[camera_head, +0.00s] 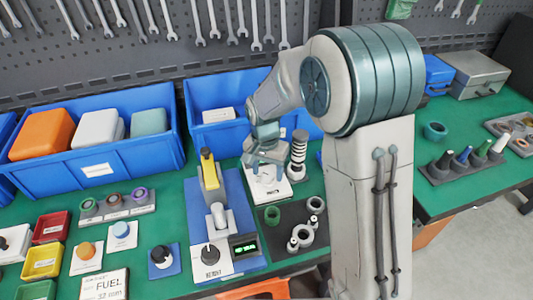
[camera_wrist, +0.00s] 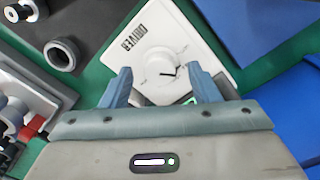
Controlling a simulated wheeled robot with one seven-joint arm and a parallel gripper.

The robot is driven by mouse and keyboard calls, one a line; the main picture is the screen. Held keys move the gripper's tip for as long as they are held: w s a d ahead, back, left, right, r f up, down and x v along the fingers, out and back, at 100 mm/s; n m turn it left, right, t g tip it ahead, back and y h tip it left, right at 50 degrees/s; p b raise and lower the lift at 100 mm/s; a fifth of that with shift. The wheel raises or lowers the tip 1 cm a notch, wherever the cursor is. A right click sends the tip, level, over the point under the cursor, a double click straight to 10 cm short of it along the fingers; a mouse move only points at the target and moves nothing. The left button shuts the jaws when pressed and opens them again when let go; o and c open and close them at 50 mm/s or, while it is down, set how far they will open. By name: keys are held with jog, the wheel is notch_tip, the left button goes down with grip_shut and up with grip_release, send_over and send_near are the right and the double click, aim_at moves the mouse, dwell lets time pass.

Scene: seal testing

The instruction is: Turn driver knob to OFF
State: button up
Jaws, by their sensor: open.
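The driver unit is a white plate (camera_wrist: 185,30) marked "DRIVER" with a round white knob (camera_wrist: 159,66) that has a dark pointer line. In the head view the driver plate (camera_head: 268,190) lies on the green bench below my gripper. My gripper (camera_wrist: 155,72) is open, with one blue-grey finger on each side of the knob in the wrist view; I cannot tell whether they touch it. In the head view my gripper (camera_head: 264,158) is above the plate and hides most of the knob. The knob's exact setting is too small to read.
A striped post (camera_head: 298,155) stands right of the driver. A test stand (camera_head: 213,200) with a yellow lever is on the left. Blue bins (camera_head: 212,100) stand behind. A dark tray (camera_head: 270,245) with several rings lies in front.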

aim_at(266, 175)
notch_tip(266, 175, up, 13)
jog(key=shift+a+f, duration=0.15)
jog(key=shift+a, duration=0.1)
dwell(0.6)
jog(key=s+d+r+n+t, duration=0.1)
jog(key=s+d+n+t, duration=0.2)
jog(key=s+d, duration=1.1)
jog(key=s+n, duration=0.1)
jog(key=s, duration=0.3)
jog(key=shift+s+d+y+p, duration=0.2)
jog(key=shift+d+y+p, duration=0.05)
jog(key=shift+y+p, duration=0.05)
